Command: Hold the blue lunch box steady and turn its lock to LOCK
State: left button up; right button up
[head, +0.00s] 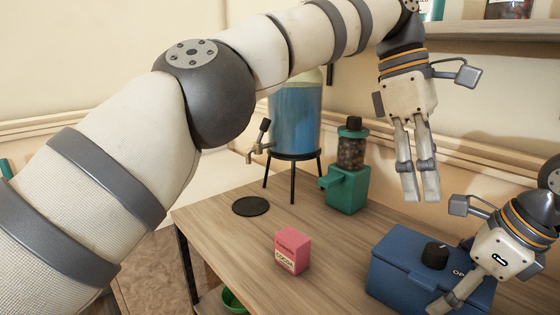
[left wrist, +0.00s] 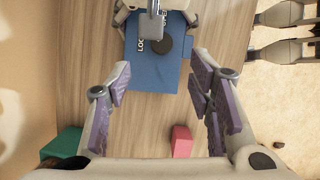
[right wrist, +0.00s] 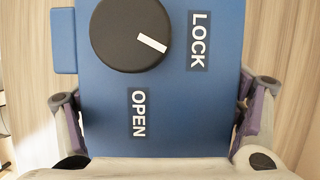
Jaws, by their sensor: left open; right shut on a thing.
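The blue lunch box (head: 395,268) sits on the wooden table at the lower right, with a round black knob (head: 435,255) on its lid. In the right wrist view the knob (right wrist: 130,35) has a white mark pointing right and slightly down, towards the LOCK label (right wrist: 198,40); the OPEN label (right wrist: 138,113) is below. My right gripper (head: 455,276) is shut on the box, a finger on each side. My left gripper (head: 418,190) is open and empty, pointing down above the table, higher than the box and apart from it. The left wrist view shows the box (left wrist: 150,75) beyond its fingers.
A pink cocoa box (head: 292,251) stands left of the lunch box. Behind are a green grinder (head: 346,188), a blue-filled dispenser (head: 295,118) on a black stand and a black round mat (head: 251,206). A shelf (head: 490,30) is at upper right.

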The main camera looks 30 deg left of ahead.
pick_arm(q)
jog(key=w+a+f+n+y, duration=0.1)
jog(key=a+n+y, duration=0.1)
jog(key=a, duration=0.6)
jog(key=w+a+f+n+y, duration=0.1)
jog(key=a+f+n+y, duration=0.1)
jog(key=a, duration=0.7)
jog(key=w+a+f+n+t+y, duration=0.1)
jog(key=w+a+f+n+y, duration=0.1)
jog(key=a, duration=0.7)
jog(key=n+y, duration=0.1)
jog(key=y, duration=0.1)
jog(key=shift+n+y, duration=0.3)
jog(key=shift+f, duration=0.1)
